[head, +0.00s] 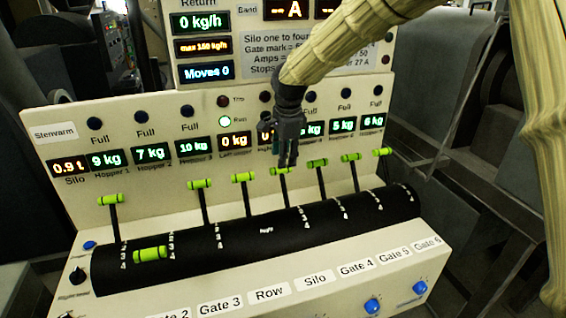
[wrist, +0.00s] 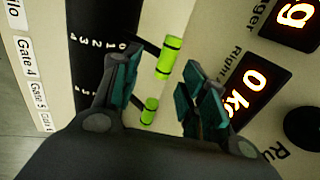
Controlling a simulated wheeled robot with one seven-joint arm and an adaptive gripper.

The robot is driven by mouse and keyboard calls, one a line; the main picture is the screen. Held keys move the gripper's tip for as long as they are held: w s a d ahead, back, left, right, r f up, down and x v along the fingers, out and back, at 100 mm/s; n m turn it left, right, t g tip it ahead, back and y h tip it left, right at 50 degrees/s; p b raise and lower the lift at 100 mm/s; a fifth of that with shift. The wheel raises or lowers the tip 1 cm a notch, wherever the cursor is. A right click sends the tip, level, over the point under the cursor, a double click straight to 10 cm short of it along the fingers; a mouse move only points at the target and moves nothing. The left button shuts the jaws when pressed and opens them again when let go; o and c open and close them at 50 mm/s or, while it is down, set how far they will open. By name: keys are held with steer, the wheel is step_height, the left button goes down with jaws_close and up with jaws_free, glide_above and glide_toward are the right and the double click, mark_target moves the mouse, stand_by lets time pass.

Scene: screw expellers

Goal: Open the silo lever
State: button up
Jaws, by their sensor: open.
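The silo lever has a green crossbar handle (head: 279,171) on a dark stem. By the label order it is the lever above the Silo label (head: 318,280), and it stands up at the top of its slot like most of the others. My gripper (head: 288,155) hangs just above the handle, partly in front of it. In the wrist view the fingers are spread, with the handle (wrist: 169,57) showing in the gap between them, not gripped. Whether a finger touches it cannot be told.
Neighbouring levers stand close by: the row lever (head: 243,177) on the left, the gate 4 lever (head: 318,163) on the right. The gate 2 lever (head: 150,254) lies low. The black curved lever housing (head: 250,243) lies below, and the display panel (head: 234,141) rises behind.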

mark_target(283, 173)
steer(key=w+f, duration=0.2)
steer(key=f, duration=0.1)
steer(key=w+f, duration=0.1)
steer(key=shift+a+f, duration=0.2)
steer(key=shift+f, duration=0.1)
steer(key=shift+w+f, duration=0.2)
steer(key=shift+f, duration=0.15)
steer(key=shift+s+p, duration=0.2)
steer(key=shift+p, duration=0.1)
steer(key=shift+s+r, duration=0.2)
steer(key=shift+s, duration=0.55)
steer(key=shift+w+f, duration=0.6)
steer(key=shift+w, duration=0.1)
steer(key=shift+s+r, duration=0.3)
steer(key=c, duration=0.6)
jaws_close()
steer(key=shift+w, duration=0.1)
